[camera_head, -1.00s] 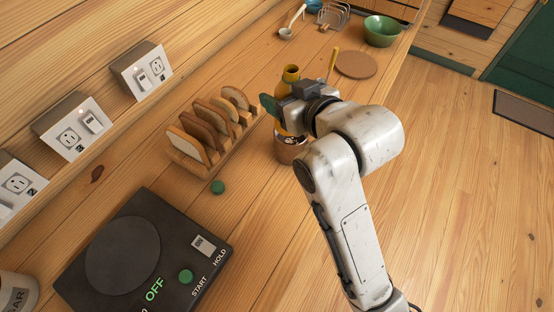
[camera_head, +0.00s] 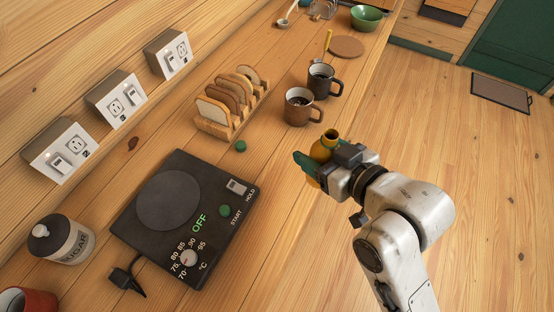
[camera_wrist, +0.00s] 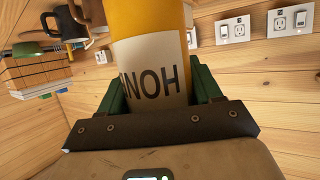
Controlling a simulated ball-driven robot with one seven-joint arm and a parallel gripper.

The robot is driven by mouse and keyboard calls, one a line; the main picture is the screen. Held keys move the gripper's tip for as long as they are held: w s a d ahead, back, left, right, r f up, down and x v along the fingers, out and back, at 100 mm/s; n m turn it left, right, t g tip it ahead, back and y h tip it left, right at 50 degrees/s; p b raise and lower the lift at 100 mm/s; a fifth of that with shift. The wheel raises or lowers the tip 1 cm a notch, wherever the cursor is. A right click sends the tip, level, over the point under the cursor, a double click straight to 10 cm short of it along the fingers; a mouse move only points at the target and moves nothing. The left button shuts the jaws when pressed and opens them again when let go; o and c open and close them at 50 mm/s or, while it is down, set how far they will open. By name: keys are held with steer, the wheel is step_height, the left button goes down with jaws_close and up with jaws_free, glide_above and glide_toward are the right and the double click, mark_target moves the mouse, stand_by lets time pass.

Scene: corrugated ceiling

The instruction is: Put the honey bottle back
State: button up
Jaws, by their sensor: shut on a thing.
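The honey bottle is yellow-orange with a pale label. It fills the middle of the wrist view (camera_wrist: 150,45), with part of the word HONEY readable upside down. The bottle is near the counter's right edge, in front of the brown mug (camera_head: 297,112). I cannot tell how high its base is.
A dark mug (camera_head: 323,82) stands behind the brown one. A toast rack (camera_head: 214,130) with several slices is at the left. The black heating plate (camera_head: 150,247) and sugar jar (camera_head: 62,238) are nearer. Bare counter lies between the plate and my gripper.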

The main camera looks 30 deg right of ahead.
steer(key=shift+w+a+f+b, duration=0.35)
steer(key=shift+w+f+b, duration=0.9)
steer(key=shift+w+f, duration=0.85)
steer(key=shift+w+a+f+b, duration=0.4)
steer(key=shift+w+f+b, duration=0.8)
steer(key=shift+w+f, duration=0.9)
steer(key=shift+w+a+f+b, duration=0.35)
steer(key=shift+w+f+b, duration=0.9)
steer(key=shift+w+f, duration=0.85)
steer(key=shift+f, duration=0.1)
steer(key=o, duration=1.3)
steer(key=shift+c, duration=0.2)
steer(key=v, duration=1.2)
steer(key=shift+b, duration=0.4)
